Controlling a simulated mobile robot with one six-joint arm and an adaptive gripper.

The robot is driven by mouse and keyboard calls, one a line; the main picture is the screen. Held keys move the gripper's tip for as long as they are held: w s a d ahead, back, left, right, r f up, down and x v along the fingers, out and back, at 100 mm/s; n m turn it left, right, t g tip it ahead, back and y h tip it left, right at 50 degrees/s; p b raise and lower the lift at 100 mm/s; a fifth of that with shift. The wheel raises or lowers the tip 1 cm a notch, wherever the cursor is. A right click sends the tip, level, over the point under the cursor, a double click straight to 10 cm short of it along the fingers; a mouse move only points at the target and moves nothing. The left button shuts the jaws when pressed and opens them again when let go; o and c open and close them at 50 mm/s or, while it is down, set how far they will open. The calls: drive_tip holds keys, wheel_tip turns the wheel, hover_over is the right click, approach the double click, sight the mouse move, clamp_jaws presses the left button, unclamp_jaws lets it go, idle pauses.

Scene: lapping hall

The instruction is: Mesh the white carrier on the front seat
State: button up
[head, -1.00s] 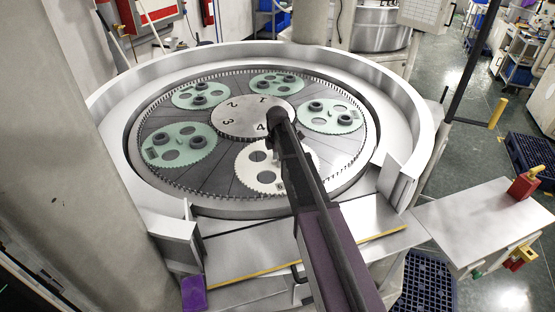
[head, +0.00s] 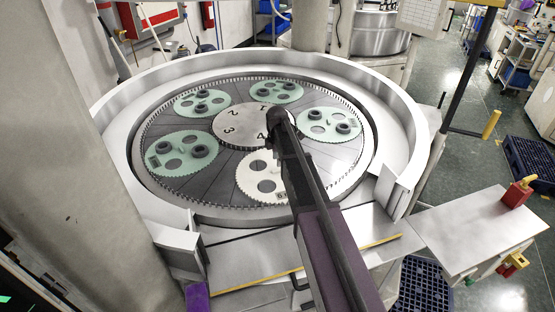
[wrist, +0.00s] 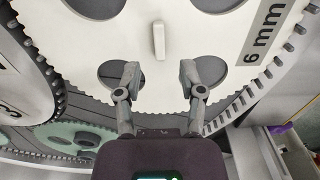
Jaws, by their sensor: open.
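The white carrier (head: 247,184) lies on the lapping plate at the front seat, between the numbered centre disc (head: 235,128) and the toothed outer ring (head: 262,213). It is a flat toothed disc with round holes; my arm covers its right part in the head view. In the wrist view the white carrier (wrist: 157,85) fills the middle, with a "6 mm" label and a small upright grip tab (wrist: 158,40). My gripper (wrist: 159,72) is open over it, its fingers apart and the tab ahead between them. I cannot tell whether its teeth engage the pins on both sides.
Several green carriers (head: 170,165) with dark round pieces sit around the plate. A raised metal rim (head: 400,115) surrounds it, with a gap at the front. A side table (head: 470,230) with a red device (head: 517,193) stands at right, a grey column (head: 90,170) at left.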

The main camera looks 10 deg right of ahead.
sight(277, 170)
wheel_tip(277, 170, up, 7)
drive_tip(key=p, duration=0.6)
drive_tip(key=shift+r+p, duration=0.2)
drive_tip(key=shift+p, duration=0.2)
idle(0.4)
drive_tip(key=s+m, duration=1.9)
drive_tip(key=s, duration=0.9)
drive_tip(key=shift+s+d, duration=0.15)
